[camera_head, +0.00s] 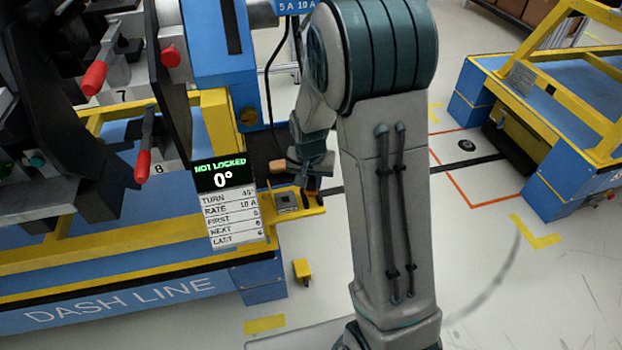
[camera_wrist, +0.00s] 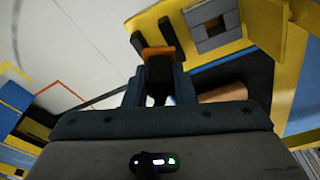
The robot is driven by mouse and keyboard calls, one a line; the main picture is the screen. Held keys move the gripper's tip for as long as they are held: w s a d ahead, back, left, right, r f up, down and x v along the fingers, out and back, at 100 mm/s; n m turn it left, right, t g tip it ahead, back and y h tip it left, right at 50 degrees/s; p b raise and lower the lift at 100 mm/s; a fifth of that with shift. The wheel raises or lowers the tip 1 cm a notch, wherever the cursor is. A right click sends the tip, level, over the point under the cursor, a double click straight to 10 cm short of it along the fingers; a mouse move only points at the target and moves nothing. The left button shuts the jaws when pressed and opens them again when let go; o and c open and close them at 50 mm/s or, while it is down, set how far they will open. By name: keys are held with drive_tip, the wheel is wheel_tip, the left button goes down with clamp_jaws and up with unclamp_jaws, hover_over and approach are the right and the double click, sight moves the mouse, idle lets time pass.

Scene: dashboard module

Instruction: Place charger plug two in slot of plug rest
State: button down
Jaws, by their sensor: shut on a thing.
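My gripper (camera_head: 312,180) is shut on a plug, charger plug two (camera_wrist: 159,70), which has a black body and an orange band. In the wrist view the plug sits between the dark fingers; in the head view only a bit of orange shows below the gripper. The plug rest (camera_head: 309,208) is a yellow plate at the bench's right end, with a grey square (camera_head: 286,201) around a dark slot. In the wrist view the grey square slot (camera_wrist: 212,33) lies up and right of the plug, apart from it. No label on the plug is readable.
A brown piece (camera_wrist: 222,92) shows right of the gripper; I cannot tell what it is. A display (camera_head: 223,176) reads "NOT LOCKED 0°". Black panels with red handles (camera_head: 143,165) stand at the left. A yellow block (camera_head: 302,271) is near the floor.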

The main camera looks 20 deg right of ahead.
sight(311, 193)
drive_tip(key=shift+f, duration=0.2)
drive_tip(key=c, duration=1.2)
unclamp_jaws()
drive_tip(key=shift+r, duration=0.15)
wheel_tip(311, 193, up, 12)
drive_tip(key=s+p, duration=0.1)
drive_tip(key=p, duration=0.3)
drive_tip(key=s+r+n, duration=0.2)
drive_tip(key=s+r, duration=0.1)
drive_tip(key=s, duration=0.7)
drive_tip(key=s+r+n, duration=0.2)
drive_tip(key=s+r, duration=0.1)
drive_tip(key=s, duration=0.6)
drive_tip(key=shift+s+y, duration=0.35)
drive_tip(key=shift+y, duration=0.05)
drive_tip(key=shift+d, duration=0.1)
